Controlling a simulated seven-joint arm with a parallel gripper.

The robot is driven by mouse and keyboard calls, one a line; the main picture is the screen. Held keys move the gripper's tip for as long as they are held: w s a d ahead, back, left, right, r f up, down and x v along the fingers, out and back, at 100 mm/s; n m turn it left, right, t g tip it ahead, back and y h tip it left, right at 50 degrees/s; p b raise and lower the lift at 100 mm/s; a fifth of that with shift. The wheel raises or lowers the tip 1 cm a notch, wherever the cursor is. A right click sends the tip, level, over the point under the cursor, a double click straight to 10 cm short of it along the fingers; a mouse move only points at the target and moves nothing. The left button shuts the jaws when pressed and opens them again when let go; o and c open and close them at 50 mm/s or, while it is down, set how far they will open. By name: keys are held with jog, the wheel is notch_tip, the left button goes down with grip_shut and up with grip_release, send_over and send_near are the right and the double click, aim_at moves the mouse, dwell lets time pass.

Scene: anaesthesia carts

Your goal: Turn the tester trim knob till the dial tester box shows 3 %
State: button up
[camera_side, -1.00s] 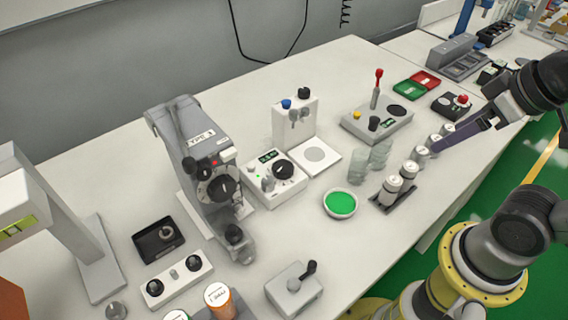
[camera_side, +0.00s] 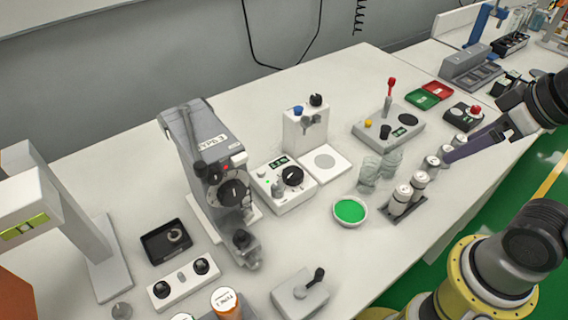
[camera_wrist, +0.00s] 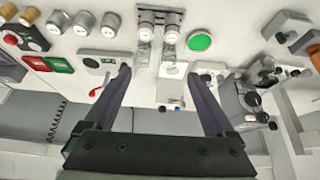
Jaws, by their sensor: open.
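The dial tester box (camera_side: 283,183) is a white box with a small lit green display (camera_side: 279,162), too small to read. A large black dial (camera_side: 292,176) is on its top. A small grey knob (camera_side: 277,189) stands near its front left corner; I take this for the trim knob. In the wrist view the tester box (camera_wrist: 209,72) is partly behind a finger. My gripper (camera_side: 449,155) is open and empty, at the right over the row of vials, well away from the box. Its spread fingers (camera_wrist: 159,75) show in the wrist view.
A grey vaporizer (camera_side: 203,150) stands left of the box, and a white stand with blue and black knobs (camera_side: 306,127) behind it. A green-filled bowl (camera_side: 350,211), clear glasses (camera_side: 368,175) and capped vials (camera_side: 401,198) lie between gripper and box.

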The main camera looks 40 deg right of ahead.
dwell(0.5)
jog(key=shift+s+r, duration=0.1)
jog(key=c, duration=0.5)
jog(key=shift+n, duration=0.6)
jog(key=r, duration=0.1)
jog(key=w+r, duration=0.2)
jog(key=shift+a+r, duration=0.1)
jog(key=shift+r, duration=0.2)
jog(key=shift+c, duration=0.9)
jog(key=w+a+r+n, duration=0.1)
jog(key=w+r, duration=0.2)
jog(key=w, duration=0.1)
jog(key=n+g, duration=0.6)
jog(key=n, duration=0.1)
send_over(277, 186)
notch_tip(277, 186, down, 9)
notch_tip(277, 186, down, 14)
jog(key=shift+r, duration=0.15)
